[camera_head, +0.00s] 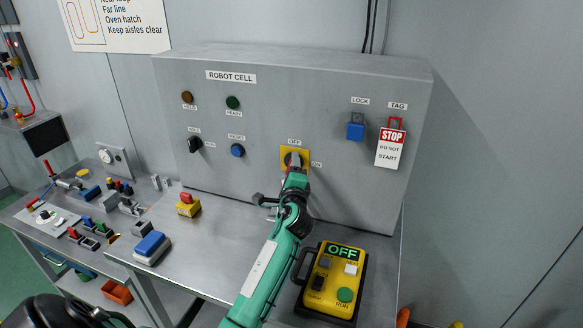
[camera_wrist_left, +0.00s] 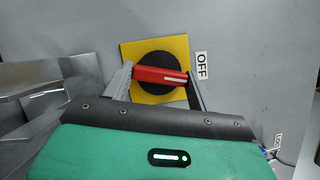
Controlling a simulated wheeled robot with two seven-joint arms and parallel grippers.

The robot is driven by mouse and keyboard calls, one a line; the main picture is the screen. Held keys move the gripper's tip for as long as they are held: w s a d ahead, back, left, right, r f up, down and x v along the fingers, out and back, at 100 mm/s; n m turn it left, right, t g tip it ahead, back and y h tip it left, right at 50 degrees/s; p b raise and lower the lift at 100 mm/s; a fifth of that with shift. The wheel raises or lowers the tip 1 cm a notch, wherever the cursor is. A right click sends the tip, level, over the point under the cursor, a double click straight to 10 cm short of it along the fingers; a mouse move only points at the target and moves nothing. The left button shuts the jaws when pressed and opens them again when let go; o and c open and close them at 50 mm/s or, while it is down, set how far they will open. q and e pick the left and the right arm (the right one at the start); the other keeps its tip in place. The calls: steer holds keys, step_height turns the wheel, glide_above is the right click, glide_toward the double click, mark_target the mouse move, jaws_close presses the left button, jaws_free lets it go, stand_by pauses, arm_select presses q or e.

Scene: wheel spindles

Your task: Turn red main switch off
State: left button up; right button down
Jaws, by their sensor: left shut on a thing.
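The red main switch sits on a yellow plate (camera_head: 303,152) on the front of the grey control box, with OFF marked above it and ON to its right. My left gripper (camera_head: 295,170) is at the switch and hides much of it. In the left wrist view the red handle (camera_wrist_left: 160,75) lies between my two fingers, on a black round base. The gripper is shut on it, with a finger at each end. The handle's long axis runs toward the OFF label (camera_wrist_left: 202,66). My right gripper is not in view.
The box also carries a black knob (camera_head: 195,144), a blue button (camera_head: 237,150), a blue lock (camera_head: 356,127) and a STOP tag (camera_head: 391,148).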

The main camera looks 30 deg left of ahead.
arm_select(q)
steer(key=shift+r+n+g+h+p, duration=0.15)
steer(key=shift+n+g+p, duration=0.2)
steer(key=shift+n, duration=0.45)
steer(key=shift+f+n+g+h+p, duration=0.15)
steer(key=shift+n+g+p, duration=0.2)
steer(key=shift+n, duration=0.45)
steer(key=o, duration=1)
steer(key=b+v, duration=0.3)
steer(key=v, duration=1)
steer(key=shift+s+d+b, duration=0.2)
steer(key=shift+s+b, duration=0.15)
